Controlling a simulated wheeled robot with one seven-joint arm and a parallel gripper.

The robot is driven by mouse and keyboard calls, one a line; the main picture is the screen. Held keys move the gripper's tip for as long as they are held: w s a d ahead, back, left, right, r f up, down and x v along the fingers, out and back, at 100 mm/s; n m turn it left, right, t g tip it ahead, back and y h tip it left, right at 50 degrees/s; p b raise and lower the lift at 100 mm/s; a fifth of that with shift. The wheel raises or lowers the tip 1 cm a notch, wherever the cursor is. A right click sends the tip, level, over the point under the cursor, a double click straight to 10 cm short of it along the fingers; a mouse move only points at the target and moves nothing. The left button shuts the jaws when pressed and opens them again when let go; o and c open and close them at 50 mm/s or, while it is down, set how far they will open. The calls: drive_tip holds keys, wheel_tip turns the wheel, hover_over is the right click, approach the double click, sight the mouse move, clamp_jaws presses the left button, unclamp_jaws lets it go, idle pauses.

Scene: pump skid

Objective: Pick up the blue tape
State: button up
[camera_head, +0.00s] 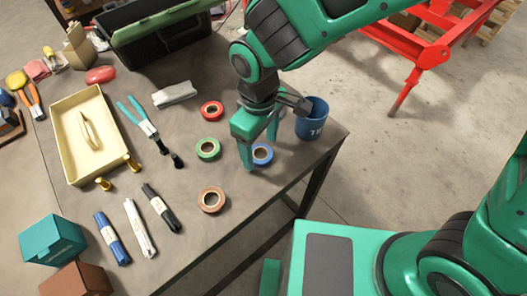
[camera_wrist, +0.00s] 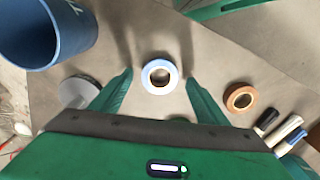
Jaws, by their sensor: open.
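The blue tape (camera_head: 262,154) is a small roll lying flat on the table near its right edge in the head view. It also shows in the wrist view (camera_wrist: 159,74), pale blue-white with a brown core, between and just beyond the fingertips. My gripper (camera_head: 262,150) is green and points down over the tape. In the wrist view my gripper (camera_wrist: 160,78) has its two fingers spread, one on each side of the roll, with nothing held. I cannot tell how far the fingertips are above the table.
A blue cup (camera_head: 312,120) stands close by on the right. Green tape (camera_head: 208,149), red tape (camera_head: 212,111) and brown tape (camera_head: 211,200) lie to the left. Markers (camera_head: 139,227) and a cream tray (camera_head: 75,172) are farther left. The table edge is near.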

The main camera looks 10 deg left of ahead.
drive_tip(key=shift+f, duration=0.75)
drive_tip(key=shift+c, duration=0.6)
drive_tip(key=c, duration=0.9)
drive_tip(key=shift+r, duration=0.1)
